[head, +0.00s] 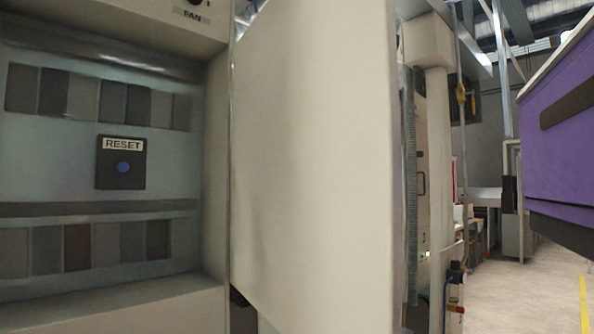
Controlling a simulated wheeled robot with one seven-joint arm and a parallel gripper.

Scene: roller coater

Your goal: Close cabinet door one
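The open cabinet (212,215) fills the left of the head view. Inside it are rows of grey modules (85,98) and a black plate labelled RESET (121,143) with a blue button. A large cream cabinet door (315,160) stands open at the middle, beside the cabinet's right edge. No number shows on it, so I cannot tell whether it is door one. No handle is visible on the side facing me. My gripper is not in view.
A purple body (560,150) with a black strip juts in at the upper right. Behind the door stand a pale column (435,160) and other equipment. Open floor (545,285) with a yellow line lies at the lower right.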

